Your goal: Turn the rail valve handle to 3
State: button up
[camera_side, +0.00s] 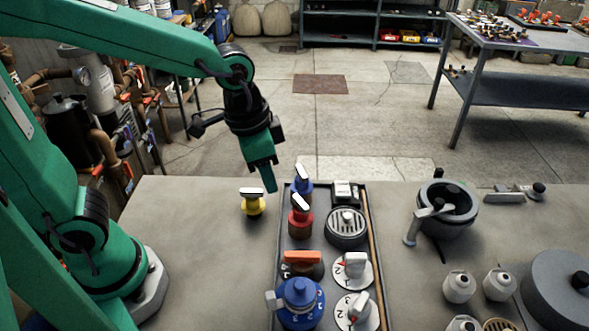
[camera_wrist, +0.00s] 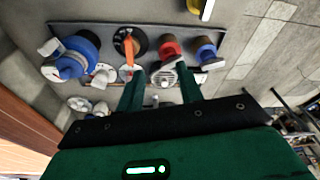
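My gripper (camera_side: 268,180) hangs in the air just behind and left of the long dark tray (camera_side: 281,262) in the side view. In the wrist view its two green fingers (camera_wrist: 160,72) are apart with nothing held between them. Candidates for the rail valve handle stand on the tray: an orange handle (camera_side: 302,257) on a dark base, a red valve (camera_side: 300,215) and a blue valve (camera_side: 302,187) with white handles, and a large blue numbered valve (camera_side: 300,301). Two white numbered dials (camera_side: 352,269) sit beside them. Which one is the rail valve is not clear.
A yellow valve (camera_side: 253,203) stands on the bench left of the tray, close to my gripper. A round grille (camera_side: 346,226) lies on the tray. A grey pot with a crank (camera_side: 447,207) and white jars (camera_side: 459,287) stand right. The bench's left part is clear.

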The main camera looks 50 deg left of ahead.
aim_at(302, 254)
jog(key=d+f+m, duration=0.1)
jog(key=d+f, duration=0.1)
jog(key=d, duration=0.1)
jog(key=d+f+m+g, duration=0.1)
jog(key=d+f, duration=0.2)
jog(key=d+f+m+g, duration=0.1)
jog(key=d+f, duration=0.1)
jog(key=d, duration=0.1)
jog(key=shift+w+f+y, duration=0.15)
jog(key=shift+w+y, duration=0.2)
jog(key=shift+y, duration=0.05)
jog(key=shift+f, duration=0.1)
jog(key=shift+f, duration=3.8)
grip_shut()
